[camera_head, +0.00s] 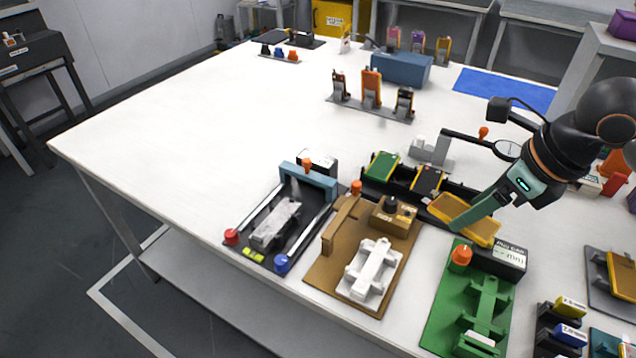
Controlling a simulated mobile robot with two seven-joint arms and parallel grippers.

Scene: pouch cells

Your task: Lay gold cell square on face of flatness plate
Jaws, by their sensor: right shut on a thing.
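The gold cell (466,220) is a flat yellow-orange slab at the right end of the black tray (403,188), and it lies at an angle. My right gripper (476,217) reaches in from the right and is shut on its far long edge. I cannot tell whether the cell still touches the tray. Which fixture is the flatness plate is not clear. A green fixture (446,304) with a dark readout box (500,259) stands just in front of the cell. My left gripper is not in view.
A green cell (383,166) and a dark cell (428,181) sit in the tray. A brown fixture (322,270) and a blue-bridged fixture (310,178) stand to the left. Another gold slab (622,273) lies at far right. The table's left side (190,130) is clear.

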